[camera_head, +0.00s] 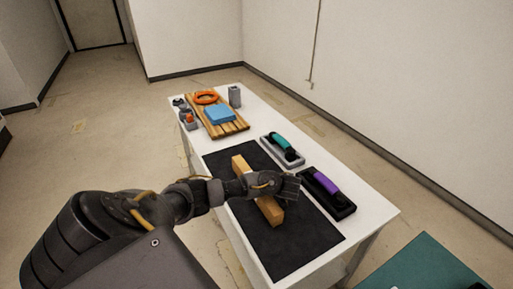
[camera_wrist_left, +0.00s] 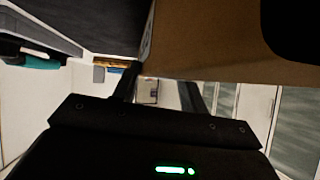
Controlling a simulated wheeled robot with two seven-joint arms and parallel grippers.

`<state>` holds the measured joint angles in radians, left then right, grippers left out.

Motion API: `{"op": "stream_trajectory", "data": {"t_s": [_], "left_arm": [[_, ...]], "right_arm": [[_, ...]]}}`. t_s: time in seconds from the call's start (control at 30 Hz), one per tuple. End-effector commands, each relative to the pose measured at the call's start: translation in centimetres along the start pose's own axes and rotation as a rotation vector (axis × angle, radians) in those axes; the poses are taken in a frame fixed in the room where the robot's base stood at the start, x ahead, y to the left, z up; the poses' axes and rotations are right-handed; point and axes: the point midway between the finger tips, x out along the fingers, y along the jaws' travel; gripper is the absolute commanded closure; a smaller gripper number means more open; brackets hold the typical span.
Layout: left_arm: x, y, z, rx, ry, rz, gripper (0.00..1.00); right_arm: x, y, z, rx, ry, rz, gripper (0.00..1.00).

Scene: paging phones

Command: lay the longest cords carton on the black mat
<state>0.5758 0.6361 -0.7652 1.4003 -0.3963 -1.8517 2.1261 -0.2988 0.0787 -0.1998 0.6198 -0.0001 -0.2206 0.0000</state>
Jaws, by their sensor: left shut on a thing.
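A long tan carton (camera_head: 270,211) is over the black mat (camera_head: 290,245), lying roughly lengthwise along it. My left gripper (camera_head: 280,186) crosses the carton's middle and hides part of it. In the left wrist view the brown carton (camera_wrist_left: 220,66) fills the upper right, against the fingers of my left gripper (camera_wrist_left: 158,90), which is shut on it. I cannot tell whether the carton touches the mat or is just above it. My right gripper is not in view.
On the white table (camera_head: 375,213), a grey phone with a teal handset (camera_head: 281,144) and a black phone with a purple handset (camera_head: 327,183) stand right of the mat. A wooden rack (camera_head: 228,127) with a blue box (camera_head: 220,114) and orange ring (camera_head: 205,97) lies at the far end, beside a grey can (camera_head: 235,96).

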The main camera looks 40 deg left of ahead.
Motion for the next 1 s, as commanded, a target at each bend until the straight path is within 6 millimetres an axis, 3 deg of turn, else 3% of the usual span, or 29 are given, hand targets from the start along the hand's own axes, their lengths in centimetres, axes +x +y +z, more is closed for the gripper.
{"op": "stream_trajectory", "data": {"t_s": [0.07,0.1,0.27,0.67,0.9,0.93,1.0], "left_arm": [[0.1,0.0,0.1,-0.002,0.0,0.0,1.0],[0.1,0.0,0.2,-0.001,0.0,0.0,0.56],[0.2,-0.1,0.0,-0.002,0.0,-0.002,0.35],[-0.4,-0.1,0.0,-0.003,-0.001,0.0,0.35],[-5.2,-0.1,0.1,-0.003,-0.003,0.003,0.35],[-6.1,-0.2,-0.9,0.001,-0.001,-0.001,0.35],[-7.2,-0.2,-1.1,0.004,0.002,-0.001,0.35]], "right_arm": [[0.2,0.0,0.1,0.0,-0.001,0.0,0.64],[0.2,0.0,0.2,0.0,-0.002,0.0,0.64],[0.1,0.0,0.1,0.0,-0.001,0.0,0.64],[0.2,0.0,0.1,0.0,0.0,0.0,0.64],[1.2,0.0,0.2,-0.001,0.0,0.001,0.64],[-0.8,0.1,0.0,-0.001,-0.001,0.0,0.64],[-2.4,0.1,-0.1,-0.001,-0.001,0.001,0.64]]}}
